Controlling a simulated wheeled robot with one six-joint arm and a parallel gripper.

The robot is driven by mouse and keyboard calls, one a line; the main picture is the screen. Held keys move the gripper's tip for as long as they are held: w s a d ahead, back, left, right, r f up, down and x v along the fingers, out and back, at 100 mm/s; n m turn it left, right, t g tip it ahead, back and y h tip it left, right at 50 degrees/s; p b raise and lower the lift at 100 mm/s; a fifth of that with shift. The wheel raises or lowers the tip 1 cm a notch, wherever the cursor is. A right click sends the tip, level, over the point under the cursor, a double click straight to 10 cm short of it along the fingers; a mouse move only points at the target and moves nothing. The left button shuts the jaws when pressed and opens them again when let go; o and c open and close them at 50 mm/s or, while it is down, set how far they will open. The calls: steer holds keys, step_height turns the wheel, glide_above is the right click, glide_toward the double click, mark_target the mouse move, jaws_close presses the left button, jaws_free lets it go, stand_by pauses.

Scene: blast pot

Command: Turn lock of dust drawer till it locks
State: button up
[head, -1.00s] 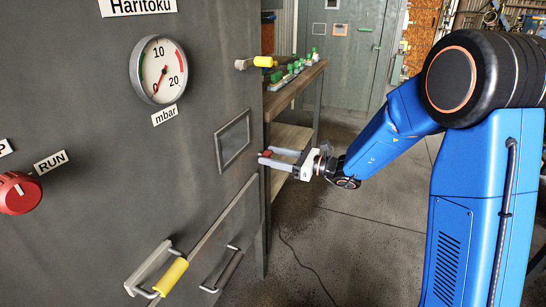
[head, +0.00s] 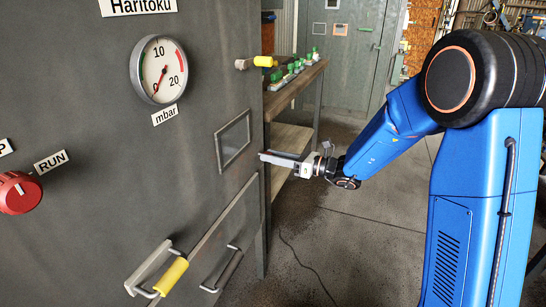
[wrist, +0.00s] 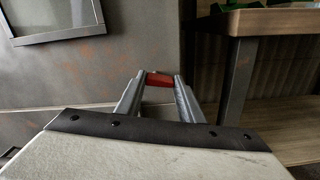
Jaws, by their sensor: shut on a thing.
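My gripper (head: 264,158) is at the right edge of the grey cabinet, near the upper right corner of the lower panel with the dark handle (head: 228,270). In the wrist view its two grey fingers (wrist: 159,82) are shut on a short red piece (wrist: 158,79). The red piece looks like a small lock handle, lying level between the fingertips. In the head view the fingers hide it. How it joins the cabinet, and whether it is locked, cannot be seen.
A framed window (head: 233,141) is just left of my gripper. A wooden workbench (head: 292,88) stands behind. The floor on the right is open.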

steer(key=shift+s+a+f+m, duration=0.1)
steer(key=shift+m, duration=2.45)
steer(key=shift+s+f+m, duration=0.1)
steer(key=shift+s+m, duration=0.05)
steer(key=shift+m, duration=2.45)
steer(key=shift+s+a+f+m, duration=0.1)
steer(key=shift+m, duration=2.45)
steer(key=o, duration=1.1)
steer(key=shift+d, duration=0.1)
steer(key=shift+c, duration=0.2)
steer(key=v, duration=1.7)
steer(key=shift+d, duration=0.15)
steer(key=shift+s, duration=0.1)
